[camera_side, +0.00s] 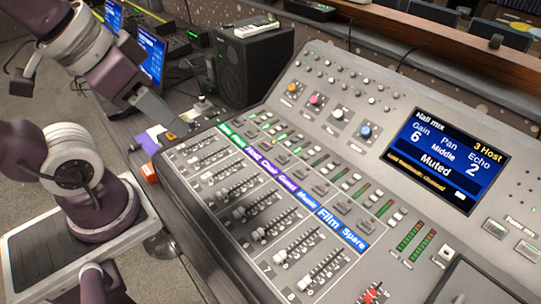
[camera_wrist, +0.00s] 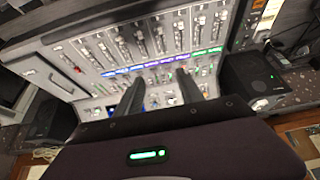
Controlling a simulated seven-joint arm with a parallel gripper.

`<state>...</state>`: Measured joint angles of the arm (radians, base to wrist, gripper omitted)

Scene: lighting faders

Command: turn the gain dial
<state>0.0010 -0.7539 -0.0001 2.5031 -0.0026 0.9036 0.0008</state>
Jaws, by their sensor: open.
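The mixing desk (camera_side: 400,90) carries a row of round dials: an orange-capped dial (camera_side: 292,88), a pink one (camera_side: 315,100), a white one (camera_side: 338,114) and a blue one (camera_side: 365,131). I cannot read which is the gain dial. The desk screen (camera_side: 445,160) reads Hall mix, 3 Host, Gain 6, Pan Middle, Echo 2, Muted. My gripper (camera_side: 168,116) is near the desk's far left edge, apart from the dials. In the wrist view my gripper (camera_wrist: 158,82) has its two dark fingers apart, with nothing visibly held; the dials there are too small and blurred to identify.
Several sliders (camera_side: 265,232) fill the desk's lower left, below coloured channel labels (camera_side: 262,170). A black speaker (camera_side: 254,65) with a white object (camera_side: 257,27) on top stands behind the desk's left end.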

